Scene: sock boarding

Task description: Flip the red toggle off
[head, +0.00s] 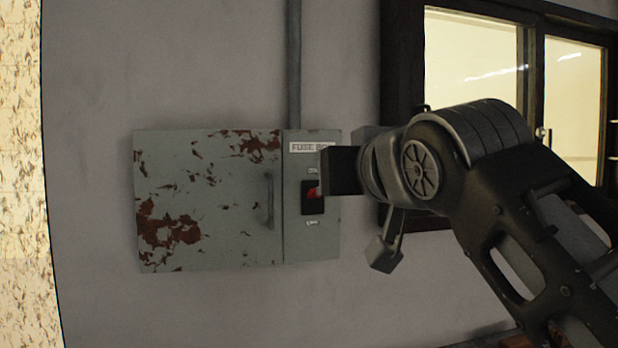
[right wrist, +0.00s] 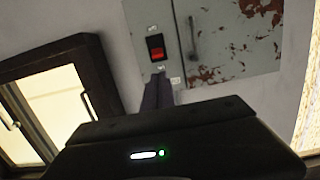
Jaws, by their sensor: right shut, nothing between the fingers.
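A red toggle (head: 313,191) sits in a black switch plate (head: 306,206) on the right side panel of a grey fuse box on the wall. In the right wrist view the red toggle (right wrist: 157,53) shows clear of the fingers. My right gripper (head: 326,170) is shut and empty. In the head view its dark fingers overlap the right edge of the panel and the toggle's right side. My left gripper is not in view.
The fuse box door (head: 215,200) is shut, with rust patches and a vertical handle (head: 269,201). A conduit (head: 294,65) runs up from the box. A dark-framed window (head: 475,60) stands to the right. The wall below the box is clear.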

